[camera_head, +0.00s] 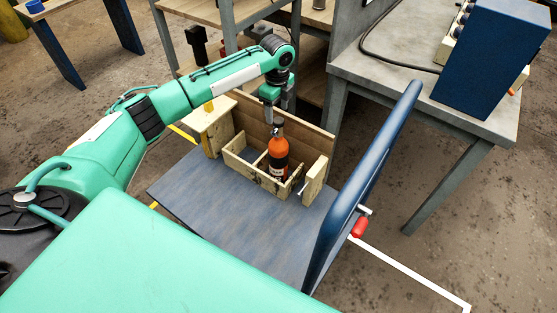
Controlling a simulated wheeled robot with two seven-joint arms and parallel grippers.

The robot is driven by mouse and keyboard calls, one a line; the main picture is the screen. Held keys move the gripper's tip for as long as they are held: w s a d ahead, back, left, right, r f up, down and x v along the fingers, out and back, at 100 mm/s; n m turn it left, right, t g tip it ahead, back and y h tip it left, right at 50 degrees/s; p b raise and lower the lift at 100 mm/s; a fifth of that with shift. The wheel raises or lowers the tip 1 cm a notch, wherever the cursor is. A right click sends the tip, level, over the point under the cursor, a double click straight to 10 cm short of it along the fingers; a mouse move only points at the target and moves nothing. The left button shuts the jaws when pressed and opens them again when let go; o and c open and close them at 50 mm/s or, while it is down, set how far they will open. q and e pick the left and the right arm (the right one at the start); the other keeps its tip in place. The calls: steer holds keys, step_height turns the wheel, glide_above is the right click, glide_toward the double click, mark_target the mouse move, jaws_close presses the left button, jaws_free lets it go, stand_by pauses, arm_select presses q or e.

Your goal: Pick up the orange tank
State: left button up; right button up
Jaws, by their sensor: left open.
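The orange tank (278,149) is a small upright bottle shape with a dark lower band and a dark top. It stands in a compartment of a wooden crate (249,176). My left gripper (276,111) points down just above the tank's top, its jaws open. Whether a finger touches the tank's neck I cannot tell. The tank's foot is partly hidden by the crate's front wall. My right gripper is not in view.
The crate sits on a blue-grey cart platform (222,215) with a blue handle (360,190) at its right. A wooden box (209,124) stands left of the crate. A grey workbench (400,57) with a blue box (491,55) is at the right. The platform's front is clear.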

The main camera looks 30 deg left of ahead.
mark_target(278, 120)
arm_select(q)
steer(key=shift+w+d+f, duration=0.1)
steer(key=shift+f, duration=1.65)
steer(key=shift+w+d+f, duration=0.1)
steer(key=shift+f, duration=1.65)
jaws_close()
steer(key=shift+a, duration=0.1)
steer(key=shift+r, duration=0.15)
